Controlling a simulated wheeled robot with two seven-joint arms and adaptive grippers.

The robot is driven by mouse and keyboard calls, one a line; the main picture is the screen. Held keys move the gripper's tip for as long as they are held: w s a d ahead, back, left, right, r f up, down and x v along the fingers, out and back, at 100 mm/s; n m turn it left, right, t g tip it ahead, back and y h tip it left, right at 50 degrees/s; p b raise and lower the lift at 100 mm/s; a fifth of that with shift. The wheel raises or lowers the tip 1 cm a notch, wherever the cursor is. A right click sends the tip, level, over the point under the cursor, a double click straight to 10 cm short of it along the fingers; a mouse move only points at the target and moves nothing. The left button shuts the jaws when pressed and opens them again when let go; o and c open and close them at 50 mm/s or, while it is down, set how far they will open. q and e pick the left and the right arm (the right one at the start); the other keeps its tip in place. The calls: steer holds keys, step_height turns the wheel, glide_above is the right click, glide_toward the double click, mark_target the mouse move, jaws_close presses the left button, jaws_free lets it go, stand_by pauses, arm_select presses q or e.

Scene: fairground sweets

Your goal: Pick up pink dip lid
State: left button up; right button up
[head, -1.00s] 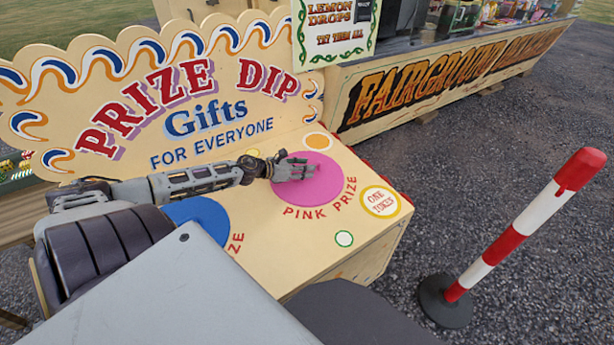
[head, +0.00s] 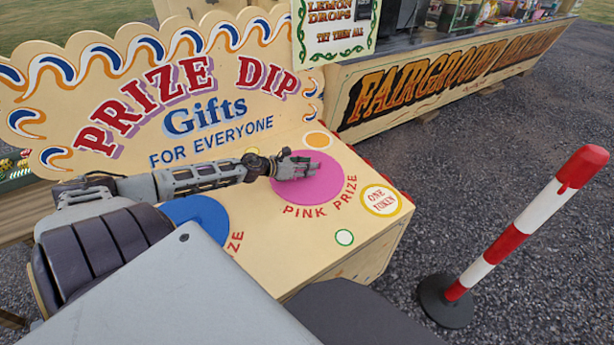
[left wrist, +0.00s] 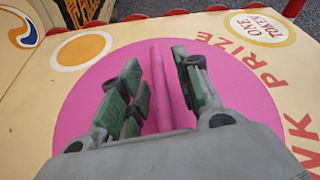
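The pink dip lid (head: 325,190) is a flat round disc on the cream top of the prize dip box. It also fills the middle of the left wrist view (left wrist: 85,100), where a raised pink bar (left wrist: 160,85) runs across it. My left gripper (head: 312,167) reaches over the lid from the left. In the left wrist view its two green-padded fingers (left wrist: 163,85) stand apart on either side of the bar, with a gap showing at least on the right. Whether the fingertips touch the lid is hard to tell. My right gripper is not in view.
A blue lid (head: 200,213) lies left of the pink one, partly hidden by my arm. The prize dip sign (head: 190,150) rises behind the box top. A red and white post (head: 520,230) stands on the gravel at the right, with free ground around it.

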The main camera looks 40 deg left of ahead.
arm_select(q)
jaws_close()
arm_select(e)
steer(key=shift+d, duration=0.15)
arm_select(q)
steer(key=shift+r, duration=0.15)
steer(key=shift+r+p, duration=0.4)
steer(key=shift+r, duration=0.2)
steer(key=shift+r+p, duration=0.4)
steer(key=shift+r, duration=0.65)
steer(key=shift+r+p, duration=1.9)
steer(key=shift+r, duration=1.35)
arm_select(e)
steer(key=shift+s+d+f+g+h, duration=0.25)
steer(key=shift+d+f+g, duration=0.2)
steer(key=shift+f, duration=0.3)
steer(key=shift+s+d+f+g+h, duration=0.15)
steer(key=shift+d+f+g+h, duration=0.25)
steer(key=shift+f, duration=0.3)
